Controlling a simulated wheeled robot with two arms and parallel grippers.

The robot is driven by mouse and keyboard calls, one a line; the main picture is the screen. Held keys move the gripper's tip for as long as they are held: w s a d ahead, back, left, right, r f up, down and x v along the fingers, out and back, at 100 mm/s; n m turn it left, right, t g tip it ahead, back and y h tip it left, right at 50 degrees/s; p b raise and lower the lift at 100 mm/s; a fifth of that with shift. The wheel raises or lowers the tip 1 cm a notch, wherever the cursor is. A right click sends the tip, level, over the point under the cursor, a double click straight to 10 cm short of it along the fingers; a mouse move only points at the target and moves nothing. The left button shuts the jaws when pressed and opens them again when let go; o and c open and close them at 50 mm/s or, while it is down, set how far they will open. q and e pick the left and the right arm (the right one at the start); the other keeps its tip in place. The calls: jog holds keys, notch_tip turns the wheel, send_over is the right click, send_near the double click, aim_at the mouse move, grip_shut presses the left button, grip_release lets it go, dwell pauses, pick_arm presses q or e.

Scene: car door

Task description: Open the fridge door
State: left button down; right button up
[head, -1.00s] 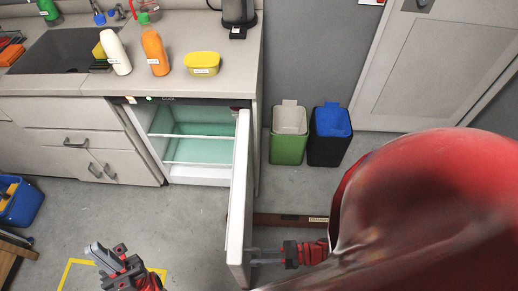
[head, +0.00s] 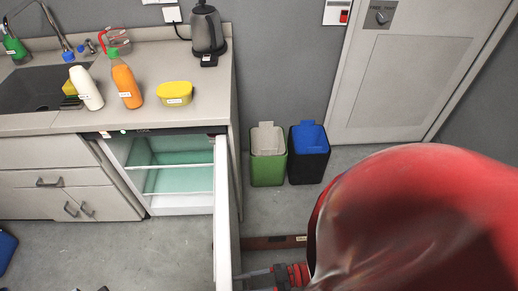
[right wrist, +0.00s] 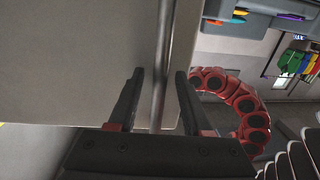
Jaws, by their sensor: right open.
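The fridge door (head: 222,225) stands swung wide out from the counter front, seen nearly edge-on in the head view. The fridge interior (head: 178,170) shows pale green walls and white shelves. My right gripper (head: 262,273) is beside the right face of the door, low in the picture. In the right wrist view, my right gripper (right wrist: 159,76) is open, with a metal handle bar (right wrist: 162,50) between its two fingers and the grey door panel (right wrist: 70,60) to the left. Only a sliver of my left gripper (head: 103,289) shows at the bottom edge; its jaws are hidden.
A green bin (head: 267,165) and a black bin with a blue lid (head: 309,160) stand right of the counter. The countertop holds a white bottle (head: 87,90), an orange bottle (head: 127,85), a yellow tub (head: 174,93) and a kettle (head: 206,30).

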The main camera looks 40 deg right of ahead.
jog(key=b+v, duration=0.8)
jog(key=v, duration=0.9)
jog(key=shift+d, duration=0.2)
